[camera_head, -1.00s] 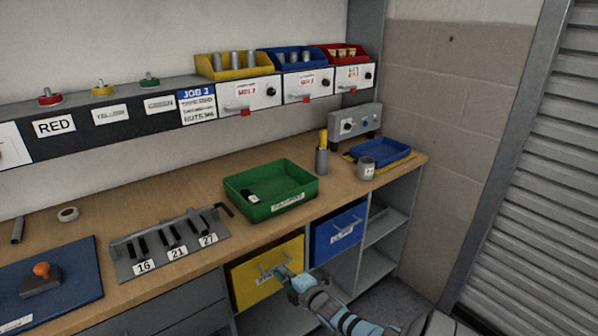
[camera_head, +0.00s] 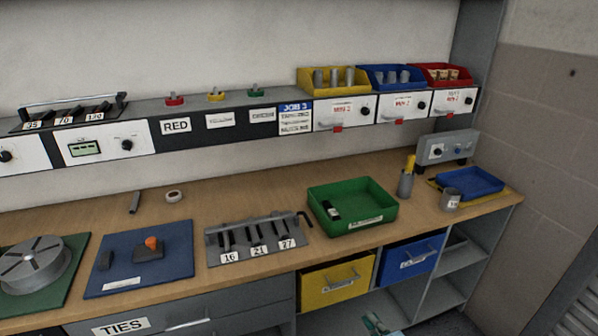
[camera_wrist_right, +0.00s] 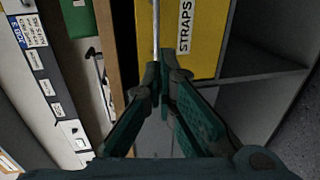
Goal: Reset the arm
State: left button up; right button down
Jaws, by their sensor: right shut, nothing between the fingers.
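My right gripper (camera_head: 374,319) shows at the bottom edge of the head view, below and to the right of the yellow drawer (camera_head: 318,292). Only its tip end shows there; most of the arm is out of frame. In the right wrist view the gripper (camera_wrist_right: 165,82) has its teal fingers together with nothing between them. The yellow drawer (camera_wrist_right: 203,22), labelled STRAPS, lies beyond the fingertips, and its metal handle bar (camera_wrist_right: 156,28) lines up with them. Whether they touch is unclear. My left gripper is in neither view.
A blue drawer (camera_head: 412,262) sits right of the yellow one, beside open grey shelves (camera_head: 462,262). Above, the wooden bench (camera_head: 270,187) carries a green tray (camera_head: 381,217), a tool rack (camera_head: 215,248) and a blue mat (camera_head: 180,270). Bins line the upper shelf.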

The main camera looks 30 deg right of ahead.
jog(key=shift+s, duration=0.1)
jog(key=s+a+f+m+g, duration=0.2)
jog(key=s+f+m+g, duration=0.3)
jog(key=f, duration=0.3)
jog(key=s+a+f+m+g, duration=0.2)
jog(key=s+f+m+g, duration=0.1)
jog(key=s+f+m, duration=0.4)
jog(key=s+a+f+m+g+y, duration=0.1)
jog(key=s+a+f+g, duration=0.2)
jog(key=s+a+f, duration=0.2)
jog(key=s+a+f+m+g+y, duration=0.1)
jog(key=s+a+f+m+g, duration=0.1)
jog(key=s+a+f, duration=0.3)
jog(key=s+a, duration=0.4)
jog(key=s, duration=0.5)
jog(key=shift+s+a+g+y, duration=0.25)
jog(key=shift+a+g+y, duration=0.05)
jog(key=shift+a+g, duration=0.1)
jog(key=shift+d, duration=0.1)
